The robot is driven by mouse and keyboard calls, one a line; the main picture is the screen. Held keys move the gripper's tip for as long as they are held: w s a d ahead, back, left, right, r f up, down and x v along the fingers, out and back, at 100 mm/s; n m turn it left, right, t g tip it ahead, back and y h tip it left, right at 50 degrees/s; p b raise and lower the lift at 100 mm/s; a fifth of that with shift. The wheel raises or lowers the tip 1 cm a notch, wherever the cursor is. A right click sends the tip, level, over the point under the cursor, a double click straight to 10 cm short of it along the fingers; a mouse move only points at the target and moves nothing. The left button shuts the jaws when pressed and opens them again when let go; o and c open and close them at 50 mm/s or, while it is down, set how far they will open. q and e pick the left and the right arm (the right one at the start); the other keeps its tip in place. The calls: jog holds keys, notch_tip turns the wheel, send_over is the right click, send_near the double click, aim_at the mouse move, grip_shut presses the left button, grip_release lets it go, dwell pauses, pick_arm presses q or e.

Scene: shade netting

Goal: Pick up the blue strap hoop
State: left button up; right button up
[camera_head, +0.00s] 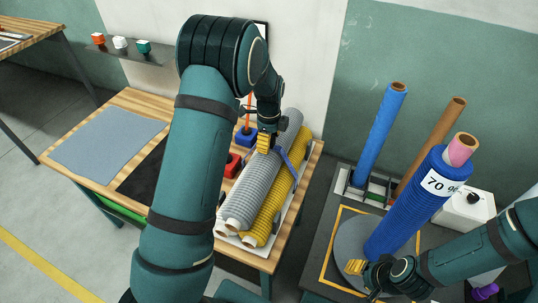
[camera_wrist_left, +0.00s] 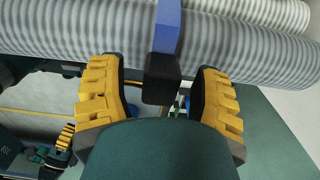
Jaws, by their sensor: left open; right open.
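The blue strap hoop (camera_head: 286,161) shows as a narrow blue band over the grey and yellow netting rolls on the wooden table. In the left wrist view the blue strap (camera_wrist_left: 168,24) runs down across a grey roll to a black block. My left gripper (camera_head: 265,142) is above the rolls, beside the strap. In its wrist view the left gripper (camera_wrist_left: 160,98) is open, with the black block between its yellow fingertips and gaps on both sides. My right gripper (camera_head: 360,268) is open near the foot of the blue netting roll. My left arm hides part of the table.
Grey netting rolls (camera_head: 262,178) and a yellow roll (camera_head: 273,212) lie side by side on the table. Red and blue blocks sit left of them. A labelled blue roll (camera_head: 412,213) stands tilted on the dark right table. A grey mat (camera_head: 105,143) lies on the left.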

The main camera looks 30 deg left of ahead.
pick_arm(q)
grip_shut()
